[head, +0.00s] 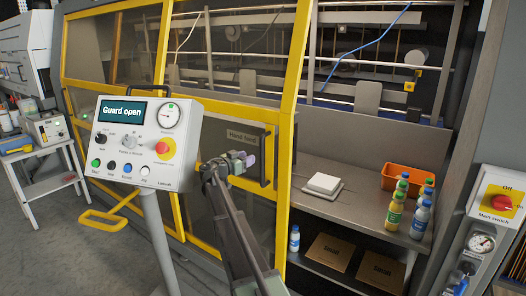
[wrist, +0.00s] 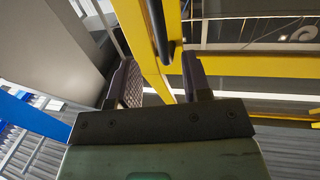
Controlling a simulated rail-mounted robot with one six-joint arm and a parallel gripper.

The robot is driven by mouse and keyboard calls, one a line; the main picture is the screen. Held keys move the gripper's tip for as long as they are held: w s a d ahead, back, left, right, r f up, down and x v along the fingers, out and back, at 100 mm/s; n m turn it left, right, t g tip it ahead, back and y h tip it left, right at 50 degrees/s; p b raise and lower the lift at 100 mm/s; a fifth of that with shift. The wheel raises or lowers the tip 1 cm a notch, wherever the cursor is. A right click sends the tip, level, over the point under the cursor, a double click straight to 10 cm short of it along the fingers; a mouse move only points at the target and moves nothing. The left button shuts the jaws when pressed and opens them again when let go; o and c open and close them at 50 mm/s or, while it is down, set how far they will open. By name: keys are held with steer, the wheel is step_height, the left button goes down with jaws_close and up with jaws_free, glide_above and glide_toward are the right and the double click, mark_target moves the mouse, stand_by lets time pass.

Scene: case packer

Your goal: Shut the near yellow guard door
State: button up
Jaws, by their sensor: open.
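The near yellow guard door (head: 290,130) has a yellow frame with dark panels, and an open bay shows to its right. A dark upright handle (head: 268,160) is on its lower panel, beside the "Hand feed" label. My gripper (head: 247,158) is in front of that panel, just left of the handle. In the wrist view my gripper (wrist: 160,75) is open, with its two dark fingers apart. A yellow frame bar (wrist: 145,45) and a dark bar (wrist: 157,28), apparently the handle, run between or just beyond the fingertips. I cannot tell whether they touch.
A control panel (head: 145,140) reading "Guard open" stands on a post at left front. The bay's shelf (head: 345,215) holds a white block, an orange bin (head: 402,180) and several bottles. A main switch box (head: 500,200) is at right. A small table (head: 45,155) stands far left.

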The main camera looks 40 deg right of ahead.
steer(key=w+d, duration=0.1)
steer(key=d, duration=0.9)
steer(key=shift+w+d, duration=0.15)
steer(key=shift+d, duration=0.15)
jaws_close()
